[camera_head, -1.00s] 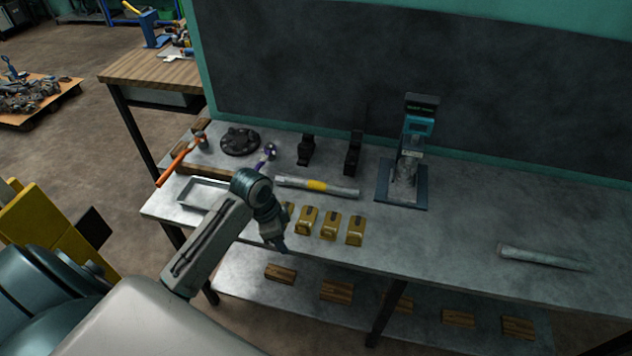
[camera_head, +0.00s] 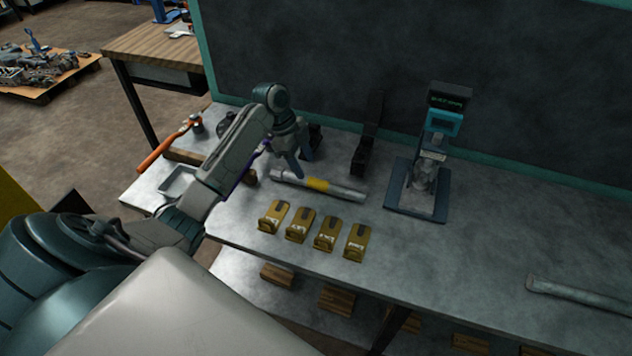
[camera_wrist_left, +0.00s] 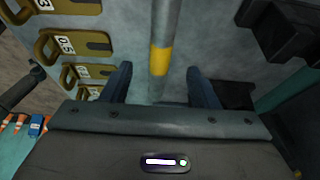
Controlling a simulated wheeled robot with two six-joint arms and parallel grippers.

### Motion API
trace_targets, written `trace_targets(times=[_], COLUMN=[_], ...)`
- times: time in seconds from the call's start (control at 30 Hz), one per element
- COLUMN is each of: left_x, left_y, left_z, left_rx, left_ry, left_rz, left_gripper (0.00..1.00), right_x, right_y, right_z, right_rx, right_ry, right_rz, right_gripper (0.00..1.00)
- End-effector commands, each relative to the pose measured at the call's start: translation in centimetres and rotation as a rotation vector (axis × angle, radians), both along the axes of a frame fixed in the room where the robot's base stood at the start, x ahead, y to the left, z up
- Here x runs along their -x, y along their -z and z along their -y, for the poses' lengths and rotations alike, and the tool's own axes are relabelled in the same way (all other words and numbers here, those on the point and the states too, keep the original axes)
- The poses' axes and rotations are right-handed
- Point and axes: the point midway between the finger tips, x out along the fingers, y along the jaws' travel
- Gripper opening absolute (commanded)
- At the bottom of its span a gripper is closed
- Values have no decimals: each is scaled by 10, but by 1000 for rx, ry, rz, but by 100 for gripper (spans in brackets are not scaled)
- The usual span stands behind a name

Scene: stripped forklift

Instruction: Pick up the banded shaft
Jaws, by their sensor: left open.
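The banded shaft (camera_head: 342,190) is a grey metal rod with a yellow band, lying flat on the metal workbench. In the left wrist view the shaft (camera_wrist_left: 161,28) runs lengthwise, with its yellow band close to the space between the fingers. My left gripper (camera_head: 297,172) is above the bench at the shaft's left part, pointing down. In the left wrist view the left gripper (camera_wrist_left: 160,88) is open, one blue-grey finger on each side of the shaft. I see no contact between the fingers and the shaft. My right gripper is not in view.
Several brass-coloured numbered blocks (camera_head: 299,225) stand in front of the shaft. Black brackets (camera_head: 366,146) stand behind it. A device with a display (camera_head: 424,180) is to the right. A second plain rod (camera_head: 581,294) lies farther right, with clear bench between.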

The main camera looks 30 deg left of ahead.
Motion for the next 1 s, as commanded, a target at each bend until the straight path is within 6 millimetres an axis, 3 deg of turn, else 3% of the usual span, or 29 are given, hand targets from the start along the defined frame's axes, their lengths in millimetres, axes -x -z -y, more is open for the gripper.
trace_targets(times=[0.03, 0.13, 0.27, 0.47, 0.8, 0.83, 1.0], left_x=[0, -1, -1, -3, -4, -4, -4], left_y=[5, 12, 21, 50, 62, 62, 62], left_z=[3, 6, 11, 23, 26, 26, 26], left_rx=[2, 0, 3, 2, -1, -1, -1], left_ry=[0, 0, -1, 0, 1, 1, 0], left_rz=[-2, -1, -2, -2, 1, 1, 1], left_gripper=[54, 54, 54, 54, 54, 52, 19], right_x=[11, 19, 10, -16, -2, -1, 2], right_y=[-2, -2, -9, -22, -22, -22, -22], right_z=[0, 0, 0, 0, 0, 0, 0], right_rx=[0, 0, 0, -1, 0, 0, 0], right_ry=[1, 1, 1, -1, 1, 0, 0], right_rz=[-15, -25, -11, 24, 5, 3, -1], right_gripper=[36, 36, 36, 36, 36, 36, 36])
